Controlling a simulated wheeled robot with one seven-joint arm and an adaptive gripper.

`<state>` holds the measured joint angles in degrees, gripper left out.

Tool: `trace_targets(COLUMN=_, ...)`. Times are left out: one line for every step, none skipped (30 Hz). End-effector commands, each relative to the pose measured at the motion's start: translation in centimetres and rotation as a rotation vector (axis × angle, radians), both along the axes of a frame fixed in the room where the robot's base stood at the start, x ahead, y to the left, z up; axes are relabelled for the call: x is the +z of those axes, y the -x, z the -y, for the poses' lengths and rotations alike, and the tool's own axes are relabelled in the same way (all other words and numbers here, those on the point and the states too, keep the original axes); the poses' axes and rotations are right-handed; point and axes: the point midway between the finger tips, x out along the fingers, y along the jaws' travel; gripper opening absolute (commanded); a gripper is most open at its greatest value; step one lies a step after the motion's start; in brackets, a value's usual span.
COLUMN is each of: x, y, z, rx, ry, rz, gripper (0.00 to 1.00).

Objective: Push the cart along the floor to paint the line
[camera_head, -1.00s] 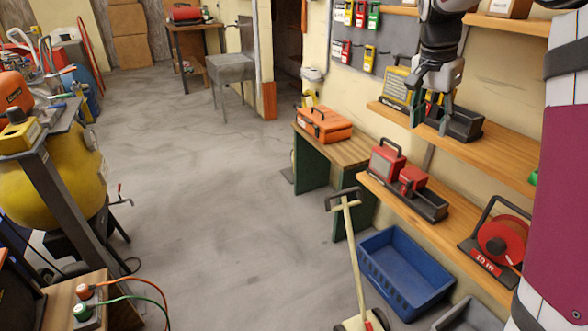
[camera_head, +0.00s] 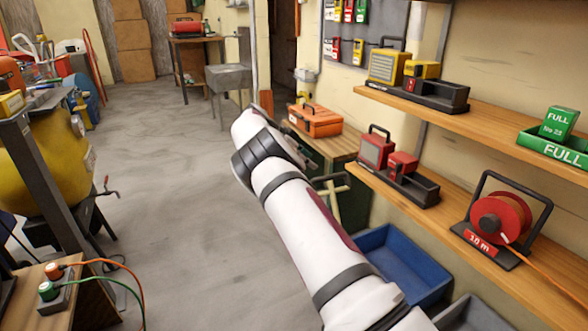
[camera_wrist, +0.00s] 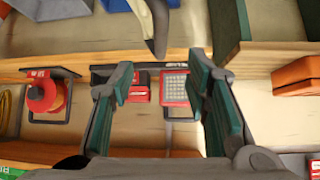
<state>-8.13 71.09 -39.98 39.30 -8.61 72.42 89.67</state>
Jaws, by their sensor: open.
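The cart (camera_head: 331,203) stands on the floor beside the shelves. In the head view only a bit of its pale post and dark handle shows; my arm hides the rest. In the wrist view a dark curved bar (camera_wrist: 152,28), which looks like the cart's handle, shows at the top, beyond my fingertips. My gripper (camera_wrist: 160,78) is open and empty, with its green-padded fingers spread apart in front of the shelf. No painted line shows on the visible floor.
A blue bin (camera_head: 413,270) stands on the floor under the lower shelf (camera_head: 480,245). An orange toolbox (camera_head: 315,120) sits on a green-legged bench. Red boxes (camera_head: 377,148) and a red reel (camera_head: 499,218) stand on the lower shelf. The floor at left (camera_head: 170,190) is clear.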

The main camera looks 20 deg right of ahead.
Motion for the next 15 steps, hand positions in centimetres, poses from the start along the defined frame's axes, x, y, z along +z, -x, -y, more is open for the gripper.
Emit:
trace_targets(x=-0.2, y=-0.1, z=0.1, rx=-0.001, ry=0.004, rz=0.001, gripper=0.43)
trace_targets(x=-0.3, y=-0.1, z=0.2, rx=-0.002, ry=0.005, rz=0.002, gripper=0.43)
trace_targets(x=-0.4, y=-0.1, z=0.3, rx=-0.003, ry=0.005, rz=0.003, gripper=0.43)
trace_targets(x=-0.5, y=0.0, z=0.4, rx=-0.003, ry=0.005, rz=0.003, gripper=0.43)
trace_targets(x=-0.6, y=0.0, z=0.5, rx=-0.002, ry=0.004, rz=0.002, gripper=0.43)
trace_targets(x=-0.9, y=0.0, z=0.7, rx=-0.002, ry=0.004, rz=0.002, gripper=0.43)
trace_targets(x=-1.1, y=0.0, z=0.9, rx=-0.002, ry=0.004, rz=0.002, gripper=0.43)
trace_targets(x=-1.3, y=0.0, z=1.2, rx=-0.002, ry=0.004, rz=0.000, gripper=0.43)
trace_targets(x=-1.6, y=0.1, z=1.5, rx=-0.003, ry=0.003, rz=0.000, gripper=0.43)
trace_targets(x=-1.8, y=0.1, z=1.7, rx=-0.003, ry=0.003, rz=0.000, gripper=0.43)
trace_targets(x=-2.0, y=0.1, z=1.9, rx=-0.003, ry=0.003, rz=0.000, gripper=0.43)
trace_targets(x=-2.3, y=0.1, z=2.3, rx=-0.002, ry=0.003, rz=0.001, gripper=0.43)
trace_targets(x=-2.5, y=0.1, z=2.5, rx=-0.001, ry=0.003, rz=0.001, gripper=0.43)
trace_targets(x=-2.8, y=0.1, z=2.7, rx=-0.001, ry=0.003, rz=0.001, gripper=0.43)
trace_targets(x=-3.0, y=0.2, z=3.0, rx=-0.002, ry=0.003, rz=0.001, gripper=0.43)
